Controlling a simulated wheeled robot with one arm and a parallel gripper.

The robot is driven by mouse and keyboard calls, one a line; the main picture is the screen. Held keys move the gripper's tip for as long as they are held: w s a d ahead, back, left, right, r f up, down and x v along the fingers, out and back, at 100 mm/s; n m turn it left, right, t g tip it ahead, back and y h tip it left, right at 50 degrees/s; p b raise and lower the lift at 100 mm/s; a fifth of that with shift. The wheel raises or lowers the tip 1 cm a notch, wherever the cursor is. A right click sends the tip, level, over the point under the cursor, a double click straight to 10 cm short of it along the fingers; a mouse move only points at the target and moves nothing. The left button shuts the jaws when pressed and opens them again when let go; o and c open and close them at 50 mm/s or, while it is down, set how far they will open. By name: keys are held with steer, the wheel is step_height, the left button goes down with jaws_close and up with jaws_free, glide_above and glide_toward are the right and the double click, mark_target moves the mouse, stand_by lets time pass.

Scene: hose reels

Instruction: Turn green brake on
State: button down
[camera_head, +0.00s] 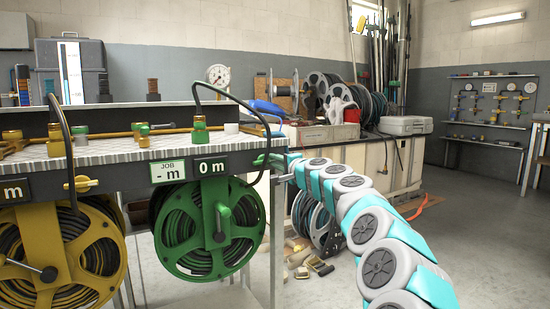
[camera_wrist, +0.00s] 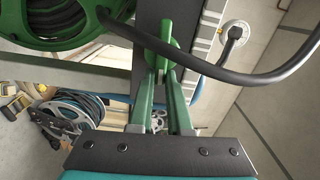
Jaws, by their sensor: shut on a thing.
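The green hose reel (camera_head: 208,228) hangs under the bench front, below a "0 m" display (camera_head: 210,166). The green brake (camera_wrist: 168,30) is a small lever on the dark bench rail in the wrist view. My gripper (camera_wrist: 161,72) reaches it with two green fingers that close together at its lower end. The fingers are shut on the brake lever. In the head view my gripper (camera_head: 268,160) is at the right end of the bench, just right of the display. The fingertips and lever are small there, and the lever's exact angle is hard to tell.
A yellow reel (camera_head: 55,258) with its own yellow lever (camera_head: 83,184) hangs to the left. A black hose (camera_wrist: 215,72) arcs close past the fingers. Loose parts and another reel (camera_head: 318,220) are on the floor behind. Open floor lies at the right.

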steer(key=shift+a+f+m, duration=0.1)
steer(key=shift+f+m, duration=0.15)
steer(key=shift+m, duration=0.35)
steer(key=c, duration=0.9)
jaws_free()
steer(key=shift+o, duration=0.2)
steer(key=shift+r, duration=0.1)
steer(key=shift+s+d, duration=0.35)
steer(key=shift+s, duration=0.05)
steer(key=v, duration=0.6)
steer(key=shift+s+d, duration=0.2)
steer(key=shift+s, duration=0.15)
